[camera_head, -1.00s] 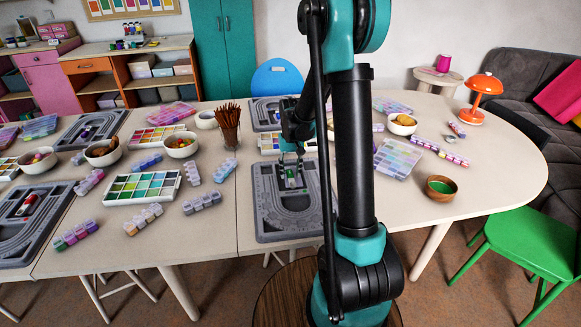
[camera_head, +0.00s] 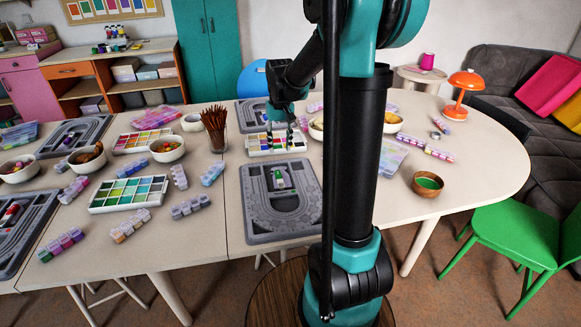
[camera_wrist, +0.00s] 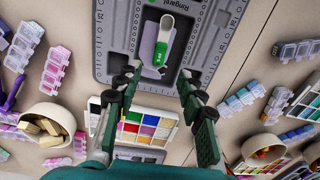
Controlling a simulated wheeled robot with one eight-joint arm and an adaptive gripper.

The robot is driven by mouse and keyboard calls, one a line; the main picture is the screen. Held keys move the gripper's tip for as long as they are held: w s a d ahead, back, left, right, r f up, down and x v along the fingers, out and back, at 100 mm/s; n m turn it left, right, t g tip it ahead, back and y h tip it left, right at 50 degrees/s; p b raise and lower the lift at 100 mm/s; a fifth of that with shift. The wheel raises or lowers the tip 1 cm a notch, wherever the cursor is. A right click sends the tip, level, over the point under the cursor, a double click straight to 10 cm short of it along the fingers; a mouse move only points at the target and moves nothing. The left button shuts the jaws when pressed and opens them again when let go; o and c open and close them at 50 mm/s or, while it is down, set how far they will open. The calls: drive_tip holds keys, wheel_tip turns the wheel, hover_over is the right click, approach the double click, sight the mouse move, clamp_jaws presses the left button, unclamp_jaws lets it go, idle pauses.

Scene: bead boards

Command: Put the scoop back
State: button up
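A small item with a green body and a rounded white end, which looks like the scoop (camera_head: 279,180), lies on a pale lilac piece in the middle of the grey bead board (camera_head: 262,225). It also shows in the wrist view (camera_wrist: 164,45), with the board (camera_wrist: 113,40) around it. My gripper (camera_head: 279,137) is raised over the table behind the item, near the white palette of colours. In the wrist view my gripper (camera_wrist: 160,82) has its fingers spread with nothing between them. The item lies beyond the fingertips and touches neither.
A white palette of colours (camera_head: 277,143) lies behind the board. A glass of brown sticks (camera_head: 215,128) stands to its left. Bowls, bead boxes and other boards crowd the left side. A wooden bowl with green contents (camera_head: 427,184) stands at the right, with bare table around it.

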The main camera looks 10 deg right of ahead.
drive_tip(key=s+d+f+t, duration=0.1)
drive_tip(key=s+f, duration=0.1)
drive_tip(key=s, duration=0.5)
drive_tip(key=s+d+f+t, duration=0.1)
drive_tip(key=s+f, duration=0.2)
drive_tip(key=s, duration=0.5)
drive_tip(key=s+d+f+t, duration=0.1)
drive_tip(key=s+f+t, duration=0.1)
drive_tip(key=s, duration=0.6)
drive_tip(key=shift+d+f, duration=0.25)
drive_tip(key=shift+f, duration=0.5)
drive_tip(key=shift+d, duration=0.1)
